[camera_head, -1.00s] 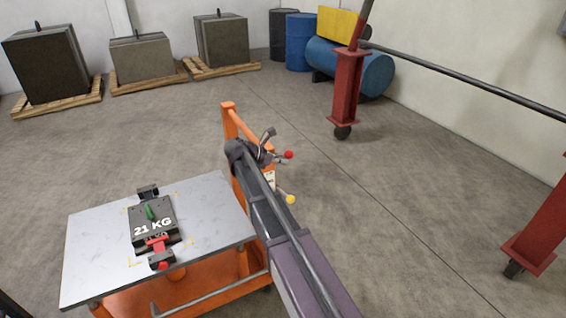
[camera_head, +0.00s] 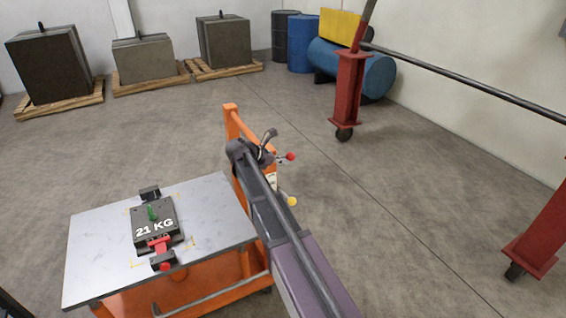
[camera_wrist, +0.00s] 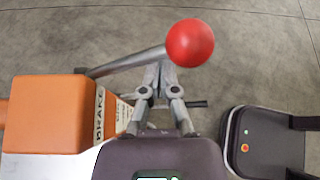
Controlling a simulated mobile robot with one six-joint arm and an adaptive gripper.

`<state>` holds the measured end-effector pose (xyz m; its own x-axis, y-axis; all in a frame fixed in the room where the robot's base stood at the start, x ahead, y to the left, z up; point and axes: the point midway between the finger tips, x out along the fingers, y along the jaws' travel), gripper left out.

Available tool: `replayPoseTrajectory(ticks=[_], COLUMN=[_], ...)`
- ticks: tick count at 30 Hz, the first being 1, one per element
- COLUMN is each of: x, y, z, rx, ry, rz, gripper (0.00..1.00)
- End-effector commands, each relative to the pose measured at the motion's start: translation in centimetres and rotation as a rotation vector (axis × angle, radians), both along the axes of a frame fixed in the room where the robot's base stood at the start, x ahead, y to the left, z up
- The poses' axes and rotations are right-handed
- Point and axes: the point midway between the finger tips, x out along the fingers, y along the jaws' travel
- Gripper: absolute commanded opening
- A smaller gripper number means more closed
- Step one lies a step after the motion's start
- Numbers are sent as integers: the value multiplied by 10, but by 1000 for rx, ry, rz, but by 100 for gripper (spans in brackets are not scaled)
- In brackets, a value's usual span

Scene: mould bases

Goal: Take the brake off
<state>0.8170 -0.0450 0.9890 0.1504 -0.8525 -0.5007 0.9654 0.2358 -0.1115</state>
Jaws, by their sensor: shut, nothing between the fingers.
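In the wrist view an orange box (camera_wrist: 55,112) carries a label reading "BRAKE". A grey lever (camera_wrist: 125,62) slants out from beside it to a red ball knob (camera_wrist: 190,43). My gripper (camera_wrist: 161,73) is shut and empty, with its fingertips close by the lever just below the knob; I cannot tell whether they touch. In the head view the red knob (camera_head: 291,156) shows beside the end of my arm, with a yellow knob (camera_head: 292,201) below it. The orange cart (camera_head: 230,122) is partly hidden behind my arm.
Red posts (camera_head: 348,90) on castors stand to the right. Weights on pallets (camera_head: 225,68) and blue drums stand at the back. The floor between is clear.

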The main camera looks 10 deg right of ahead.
Motion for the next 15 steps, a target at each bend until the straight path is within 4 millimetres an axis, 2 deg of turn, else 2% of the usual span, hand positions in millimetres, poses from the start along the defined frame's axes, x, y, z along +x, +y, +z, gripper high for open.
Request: replayPoseTrajectory(ticks=[15], x=[-16], y=[1], z=[-32], rx=[6], ry=[3], rz=[-3], gripper=[0])
